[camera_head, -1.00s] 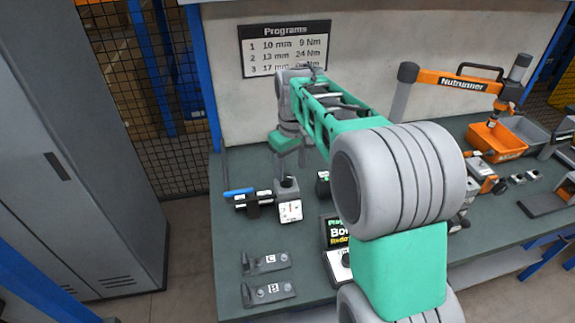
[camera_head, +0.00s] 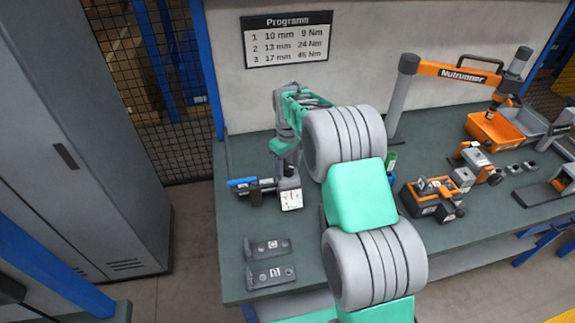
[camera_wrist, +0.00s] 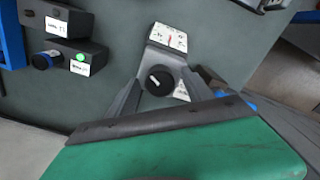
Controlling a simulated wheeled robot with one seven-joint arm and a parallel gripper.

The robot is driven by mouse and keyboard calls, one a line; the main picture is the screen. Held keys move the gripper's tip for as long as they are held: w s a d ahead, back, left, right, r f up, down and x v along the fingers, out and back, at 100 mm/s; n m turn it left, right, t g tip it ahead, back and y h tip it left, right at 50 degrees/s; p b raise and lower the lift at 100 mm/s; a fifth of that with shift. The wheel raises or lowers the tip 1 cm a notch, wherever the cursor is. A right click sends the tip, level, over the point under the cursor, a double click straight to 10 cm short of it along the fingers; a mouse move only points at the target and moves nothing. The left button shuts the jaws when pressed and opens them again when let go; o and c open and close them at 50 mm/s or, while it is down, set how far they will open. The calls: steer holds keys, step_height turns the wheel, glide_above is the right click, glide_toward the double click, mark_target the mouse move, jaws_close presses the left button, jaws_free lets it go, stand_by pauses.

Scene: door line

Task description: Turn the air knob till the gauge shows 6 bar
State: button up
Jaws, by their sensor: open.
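The air unit is a grey block with a white gauge (camera_head: 291,199) on its front, at the left of the bench. In the wrist view the gauge (camera_wrist: 168,37) has a red needle near the middle of its scale; the numbers are too small to read. The round black air knob (camera_wrist: 158,80) with a pale pointer mark lies just below the gauge there. My gripper (camera_wrist: 159,84) is open, with one finger on each side of the knob; I cannot tell whether they touch it. In the head view the knob is hidden beneath my gripper.
A blue-handled valve (camera_head: 243,182) sits left of the air unit. A dark box with a green button (camera_wrist: 80,58) stands nearby. Orange tools (camera_head: 433,197) and an orange bin (camera_head: 494,130) are to the right.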

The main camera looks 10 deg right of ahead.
steer(key=shift+c, duration=0.3)
jaws_close()
steer(key=shift+m, duration=0.3)
steer(key=shift+f+m+b, duration=0.1)
steer(key=shift+m+b, duration=0.65)
steer(key=shift+m, duration=0.05)
steer(key=m+b, duration=0.1)
steer(key=m, duration=0.2)
steer(key=shift+m, duration=0.3)
steer(key=m+b, duration=0.1)
steer(key=m, duration=0.4)
steer(key=shift+m+b, duration=0.4)
